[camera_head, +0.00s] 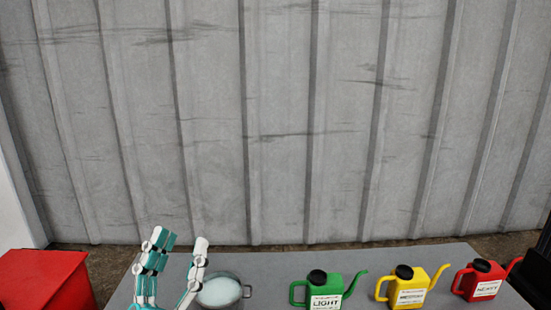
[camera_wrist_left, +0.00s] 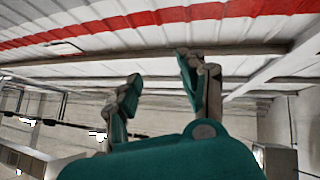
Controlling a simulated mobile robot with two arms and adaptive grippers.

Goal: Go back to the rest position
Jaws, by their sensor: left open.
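My left gripper (camera_head: 176,255) points upward in front of the grey table (camera_head: 258,262) in the head view, its teal and white fingers spread apart with nothing between them. In the left wrist view the same gripper (camera_wrist_left: 158,85) is open and empty, with the ceiling and a far wall behind its fingers. My right gripper does not show clearly; only a dark shape is at the right edge of the head view.
On the table are a metal pot (camera_head: 221,291) with pale contents, just right of my left gripper, and green (camera_head: 325,289), yellow (camera_head: 407,287) and red (camera_head: 482,281) cans. A red box (camera_head: 45,280) stands at the left. A corrugated wall (camera_head: 280,120) rises behind.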

